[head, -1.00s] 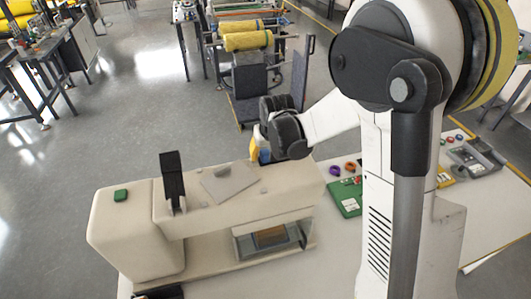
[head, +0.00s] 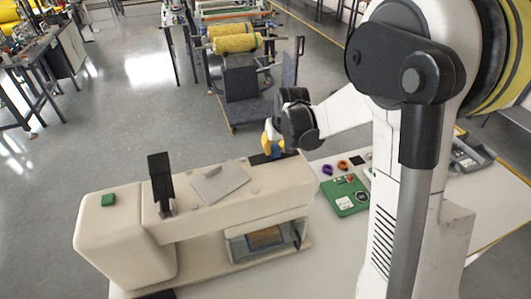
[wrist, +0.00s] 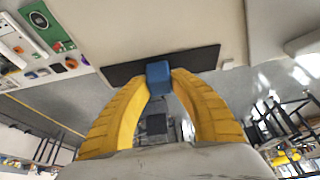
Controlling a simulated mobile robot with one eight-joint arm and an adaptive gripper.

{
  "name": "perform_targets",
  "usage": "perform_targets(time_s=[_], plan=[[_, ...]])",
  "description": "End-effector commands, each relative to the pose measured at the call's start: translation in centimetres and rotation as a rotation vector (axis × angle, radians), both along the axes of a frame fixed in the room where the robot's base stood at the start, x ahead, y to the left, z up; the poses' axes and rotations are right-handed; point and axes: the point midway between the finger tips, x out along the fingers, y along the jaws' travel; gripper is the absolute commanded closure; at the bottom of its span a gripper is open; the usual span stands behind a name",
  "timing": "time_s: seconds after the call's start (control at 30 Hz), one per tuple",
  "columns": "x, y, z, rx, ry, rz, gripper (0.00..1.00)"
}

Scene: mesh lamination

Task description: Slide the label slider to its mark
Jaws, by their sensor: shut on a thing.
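The label slider is a small blue block (wrist: 158,76) on a dark strip (wrist: 199,62) along the edge of a cream machine. In the wrist view my gripper (wrist: 159,84) has its two yellow fingers closed on either side of the block. The strip shows on both sides of the block. In the head view my gripper (head: 268,140) is over the far edge of the machine's top, near its right end. The dark strip (head: 270,157) is partly visible there, and the block is not clear. I cannot make out the mark for certain.
The cream machine (head: 125,235) stands on a pale table (head: 345,240). A grey plate (head: 220,183) and a black upright part (head: 161,180) are on its top. A green panel (head: 345,196) lies to the right. A trolley with yellow rolls (head: 237,44) stands on the floor behind.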

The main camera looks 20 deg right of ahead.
Motion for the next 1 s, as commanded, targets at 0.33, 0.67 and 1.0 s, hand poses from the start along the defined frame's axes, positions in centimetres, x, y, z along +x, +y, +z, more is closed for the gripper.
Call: perform_targets(time_s=[0.33, 0.67, 1.0], plan=[[-0.1, 0.1, 0.0, -0.001, 0.002, 0.002, 0.5], [-0.2, 0.1, 0.3, 0.0, 0.001, 0.001, 0.5], [-2.6, 0.1, 6.0, 0.0, 0.001, 0.001, 0.5]])
